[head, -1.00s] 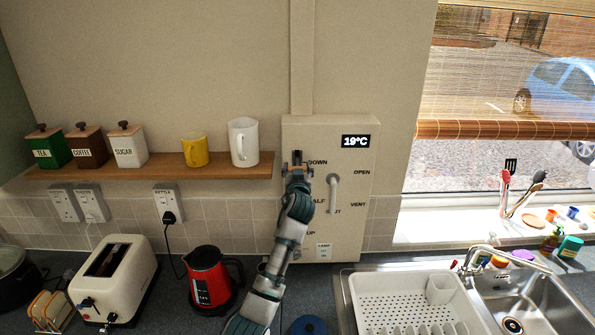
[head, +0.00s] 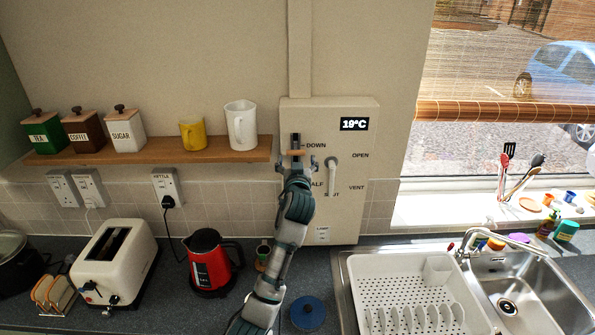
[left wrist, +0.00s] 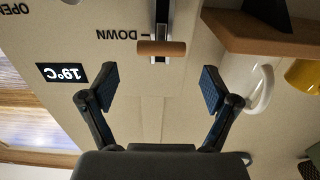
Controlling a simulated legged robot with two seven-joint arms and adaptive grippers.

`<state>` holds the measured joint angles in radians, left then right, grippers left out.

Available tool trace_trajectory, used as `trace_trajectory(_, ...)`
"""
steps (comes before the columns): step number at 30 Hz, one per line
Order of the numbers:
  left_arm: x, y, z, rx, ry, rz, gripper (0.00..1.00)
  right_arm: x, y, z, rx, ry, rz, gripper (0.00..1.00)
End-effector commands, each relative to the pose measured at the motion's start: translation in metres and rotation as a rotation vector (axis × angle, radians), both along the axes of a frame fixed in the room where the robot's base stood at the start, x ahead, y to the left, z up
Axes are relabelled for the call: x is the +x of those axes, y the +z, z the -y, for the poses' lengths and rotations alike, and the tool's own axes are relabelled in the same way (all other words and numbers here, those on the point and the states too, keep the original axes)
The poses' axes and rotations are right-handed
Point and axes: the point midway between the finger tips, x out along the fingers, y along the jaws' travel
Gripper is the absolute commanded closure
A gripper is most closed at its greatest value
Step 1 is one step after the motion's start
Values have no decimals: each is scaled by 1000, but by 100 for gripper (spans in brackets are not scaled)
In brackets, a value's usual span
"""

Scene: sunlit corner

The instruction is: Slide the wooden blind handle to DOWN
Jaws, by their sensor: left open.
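The wooden blind handle (head: 296,152) is a short horizontal bar on a dark vertical slot, near the slot's upper end, beside the DOWN label (head: 316,146). The left wrist view shows the panel upside down, with the handle (left wrist: 161,48) close to the DOWN mark (left wrist: 122,34). My left gripper (head: 296,165) is open at the handle. In the left wrist view its fingertips (left wrist: 155,85) are spread wide, apart from the handle, with nothing between them. My forearm hides the lower slot. My right gripper is in neither view.
The cream panel (head: 360,215) also carries a grey lever (head: 331,175) close to the gripper's right and a 19°C display (head: 354,124). A wooden shelf (head: 225,152) with mugs ends just left of the gripper. The woven blind (head: 500,112) hangs partway down the window.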

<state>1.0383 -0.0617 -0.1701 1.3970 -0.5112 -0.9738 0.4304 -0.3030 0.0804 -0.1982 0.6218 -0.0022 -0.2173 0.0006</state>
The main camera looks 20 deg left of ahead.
Motion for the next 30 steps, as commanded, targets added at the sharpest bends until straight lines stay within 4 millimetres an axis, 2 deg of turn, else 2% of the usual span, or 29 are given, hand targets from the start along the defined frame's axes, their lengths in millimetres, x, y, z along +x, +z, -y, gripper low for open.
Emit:
trace_trajectory(3,-23,-1,8,-1,-2,1,12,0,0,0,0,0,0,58)
trace_trajectory(9,-48,0,15,0,0,1,12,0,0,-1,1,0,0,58)
trace_trajectory(21,-54,-1,17,1,0,-1,12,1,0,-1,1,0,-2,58)
trace_trajectory(23,-54,-6,16,-1,0,-9,12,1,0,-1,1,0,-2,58)
trace_trajectory(26,-58,-37,12,-5,-5,-56,12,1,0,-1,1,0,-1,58)
trace_trajectory(29,-70,-98,6,-13,-15,-152,12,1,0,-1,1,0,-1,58)
trace_trajectory(30,-79,-128,3,-15,-21,-203,12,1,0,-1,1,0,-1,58)
